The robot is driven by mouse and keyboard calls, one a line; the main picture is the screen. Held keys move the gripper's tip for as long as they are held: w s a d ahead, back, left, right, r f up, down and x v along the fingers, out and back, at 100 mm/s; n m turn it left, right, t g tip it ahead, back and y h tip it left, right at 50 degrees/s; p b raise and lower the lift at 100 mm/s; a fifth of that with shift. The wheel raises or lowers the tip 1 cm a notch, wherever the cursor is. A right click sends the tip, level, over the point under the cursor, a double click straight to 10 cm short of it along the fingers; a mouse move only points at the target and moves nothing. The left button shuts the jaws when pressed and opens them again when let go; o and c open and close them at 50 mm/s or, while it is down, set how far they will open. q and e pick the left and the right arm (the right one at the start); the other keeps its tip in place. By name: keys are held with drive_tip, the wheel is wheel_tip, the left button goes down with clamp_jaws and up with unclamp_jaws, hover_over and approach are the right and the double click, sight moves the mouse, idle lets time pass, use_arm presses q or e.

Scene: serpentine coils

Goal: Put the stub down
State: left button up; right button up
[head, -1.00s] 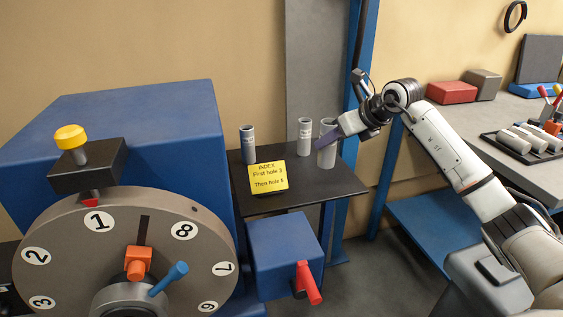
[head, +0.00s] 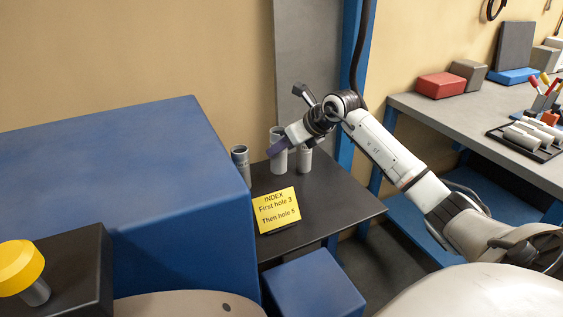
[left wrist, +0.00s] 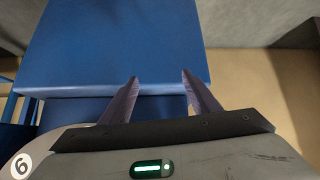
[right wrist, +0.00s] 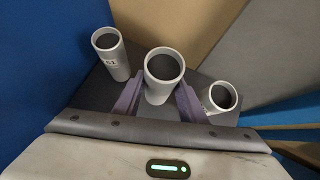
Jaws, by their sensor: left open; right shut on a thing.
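My right gripper (head: 278,148) is shut on a grey, hollow cylindrical stub (head: 280,164) over the dark side shelf (head: 335,208). The stub is upright, and in the right wrist view its open top (right wrist: 163,66) shows between the fingers. I cannot tell whether its base touches the shelf. A similar marked cylinder (head: 240,163) stands to its left and another (head: 304,160) to its right, both apart from it in the right wrist view. My left gripper (left wrist: 158,85) is open and empty, above a blue surface (left wrist: 150,40); it is not in the head view.
A yellow note (head: 276,210) stands at the shelf's front left. The large blue housing (head: 130,180) borders the shelf on the left. A blue post (head: 352,60) rises behind. The shelf's front right is bare. A grey bench (head: 440,125) stands at right.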

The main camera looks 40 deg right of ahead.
sight(285, 157)
drive_tip(key=shift+f, duration=2.15)
drive_tip(key=o, duration=1.4)
drive_tip(key=shift+f, duration=0.15)
drive_tip(key=b+v, duration=0.1)
drive_tip(key=v, duration=1.1)
drive_tip(key=shift+a, duration=0.1)
